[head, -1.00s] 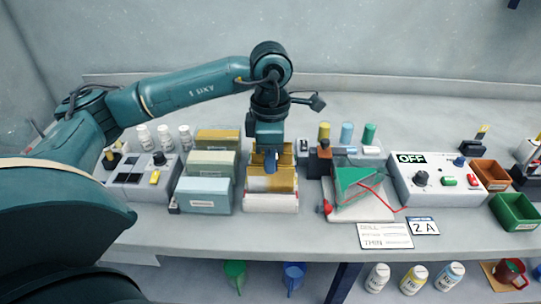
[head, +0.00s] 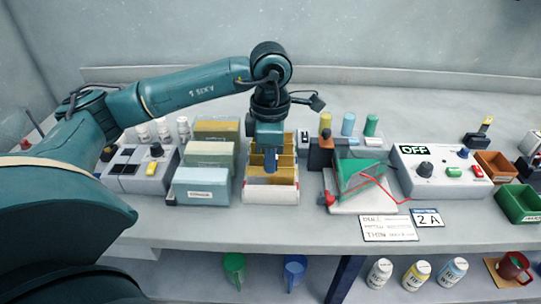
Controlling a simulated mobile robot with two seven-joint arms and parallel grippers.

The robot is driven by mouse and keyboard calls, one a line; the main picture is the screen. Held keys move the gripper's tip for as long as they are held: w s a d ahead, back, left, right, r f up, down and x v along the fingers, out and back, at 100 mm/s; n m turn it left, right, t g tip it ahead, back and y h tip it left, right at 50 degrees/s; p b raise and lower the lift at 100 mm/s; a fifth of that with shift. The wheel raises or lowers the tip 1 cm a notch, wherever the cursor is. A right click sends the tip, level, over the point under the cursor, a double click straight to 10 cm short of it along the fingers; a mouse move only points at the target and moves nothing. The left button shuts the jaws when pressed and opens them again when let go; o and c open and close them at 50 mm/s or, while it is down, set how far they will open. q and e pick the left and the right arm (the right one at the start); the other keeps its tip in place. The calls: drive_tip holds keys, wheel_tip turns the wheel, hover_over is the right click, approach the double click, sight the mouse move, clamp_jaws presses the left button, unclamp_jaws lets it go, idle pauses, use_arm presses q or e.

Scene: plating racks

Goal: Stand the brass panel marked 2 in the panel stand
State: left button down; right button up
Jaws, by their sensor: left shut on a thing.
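My left gripper (head: 270,168) points down over an open rack (head: 270,197) with a white front and yellow dividers. It is shut on a brass panel (head: 272,178), low within the rack's front part. The jaws hide part of this panel, and I cannot read a 2 on it. A green triangular piece (head: 362,172) stands on a white board (head: 365,205) to the right, with a red wire across it. I cannot tell whether this or the rack is the panel stand. My right gripper is not in view.
Several boxes (head: 202,187) stand close left of the rack. A dark post with an orange top (head: 320,150) stands close right of it. A control box marked OFF (head: 440,175) and bins (head: 517,203) are further right. The bench's front strip is mostly clear.

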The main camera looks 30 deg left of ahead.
use_arm(q)
drive_tip(key=c, duration=1.3)
unclamp_jaws()
drive_tip(key=shift+r, duration=0.1)
wheel_tip(320, 180, up, 13)
drive_tip(key=shift+p, duration=0.4)
